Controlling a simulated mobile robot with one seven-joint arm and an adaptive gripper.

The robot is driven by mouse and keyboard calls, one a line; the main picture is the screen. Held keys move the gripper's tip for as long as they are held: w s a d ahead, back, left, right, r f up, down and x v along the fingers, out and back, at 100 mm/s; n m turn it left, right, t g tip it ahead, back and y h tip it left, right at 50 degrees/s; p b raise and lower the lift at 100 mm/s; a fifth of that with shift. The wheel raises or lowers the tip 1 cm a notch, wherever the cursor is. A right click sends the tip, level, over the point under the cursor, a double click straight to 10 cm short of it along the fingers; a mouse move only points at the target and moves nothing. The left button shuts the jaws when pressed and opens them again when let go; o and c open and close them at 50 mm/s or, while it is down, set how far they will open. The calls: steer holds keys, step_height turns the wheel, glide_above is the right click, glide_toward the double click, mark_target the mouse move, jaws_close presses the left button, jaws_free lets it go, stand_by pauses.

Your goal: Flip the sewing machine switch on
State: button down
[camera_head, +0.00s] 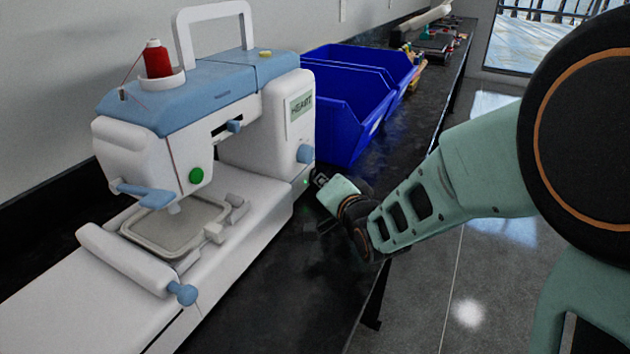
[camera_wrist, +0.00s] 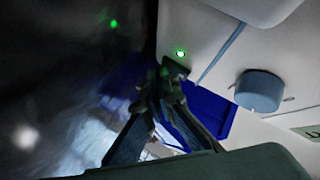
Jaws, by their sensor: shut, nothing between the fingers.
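The white and blue sewing machine (camera_head: 245,130) stands upright on the dark counter, with a red thread spool on top. My gripper (camera_head: 319,181) is at the lower right end of the machine, close to its side. In the wrist view my gripper (camera_wrist: 163,80) is shut and empty, its fingertips at a small dark part (camera_wrist: 176,67) on the machine's side, which looks like the switch. The fingers partly hide it, and I cannot tell whether they touch it. A small green light (camera_wrist: 180,53) glows beside it. A blue knob (camera_wrist: 259,90) is to the right.
Blue bins (camera_head: 355,105) stand on the counter (camera_head: 300,270) just behind the machine, near my gripper. More small items lie farther along the counter. The floor (camera_head: 470,260) to the right is open.

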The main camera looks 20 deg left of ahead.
steer(key=shift+d, duration=0.1)
steer(key=shift+d+r, duration=0.1)
steer(key=shift+d, duration=0.55)
steer(key=shift+s+d+r+p, duration=0.15)
steer(key=shift+d+p, duration=0.1)
steer(key=shift+d, duration=1)
steer(key=shift+s+d+r+p, duration=0.1)
steer(key=shift+d+r+p, duration=0.1)
steer(key=shift+d, duration=1)
